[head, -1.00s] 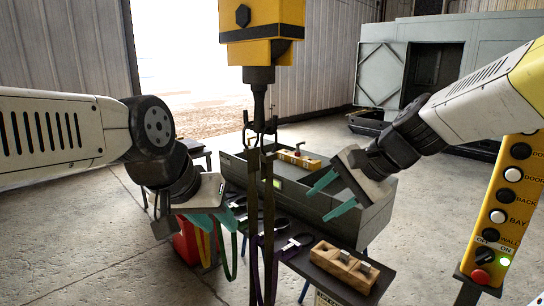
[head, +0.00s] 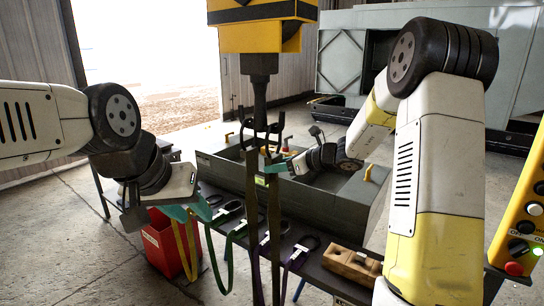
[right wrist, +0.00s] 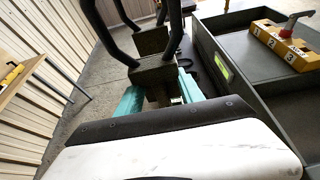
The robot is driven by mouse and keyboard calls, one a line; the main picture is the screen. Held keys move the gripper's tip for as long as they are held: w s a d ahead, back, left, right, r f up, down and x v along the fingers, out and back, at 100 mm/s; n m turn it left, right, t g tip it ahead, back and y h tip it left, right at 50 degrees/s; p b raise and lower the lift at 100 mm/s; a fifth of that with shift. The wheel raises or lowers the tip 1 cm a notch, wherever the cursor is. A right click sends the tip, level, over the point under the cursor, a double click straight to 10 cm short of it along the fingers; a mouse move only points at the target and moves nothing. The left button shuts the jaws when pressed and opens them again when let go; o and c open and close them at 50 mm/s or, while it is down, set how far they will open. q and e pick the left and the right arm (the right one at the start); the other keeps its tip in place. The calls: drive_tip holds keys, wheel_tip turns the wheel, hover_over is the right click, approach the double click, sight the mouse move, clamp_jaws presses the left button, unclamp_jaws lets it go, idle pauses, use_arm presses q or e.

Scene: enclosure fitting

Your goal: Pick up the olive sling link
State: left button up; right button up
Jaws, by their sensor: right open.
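Dark olive straps (head: 252,215) hang from black links (head: 262,138) under the yellow hoist, in the middle of the head view. In the right wrist view, black links (right wrist: 172,35) run down into two dark olive strap ends. The nearer strap end, the olive sling link as far as I can tell (right wrist: 155,76), lies between the fingers of my right gripper (right wrist: 158,98), which is open around it; contact is unclear. In the head view my right gripper (head: 278,163) is beside the hanging straps. My left gripper (head: 181,212) is left of them, above the red bin; its finger gap is unclear.
A grey open tray (head: 315,205) stands behind the straps, with a numbered yellow block (right wrist: 285,44) in it. Several black links with coloured straps lie along a dark bench (head: 325,262). A wooden block (head: 352,264), red bin (head: 160,250) and button panel (head: 530,215) are near.

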drive_tip(key=x, duration=0.4)
drive_tip(key=shift+a, duration=0.15)
drive_tip(key=shift+s+r, duration=0.1)
clamp_jaws()
idle(1.1)
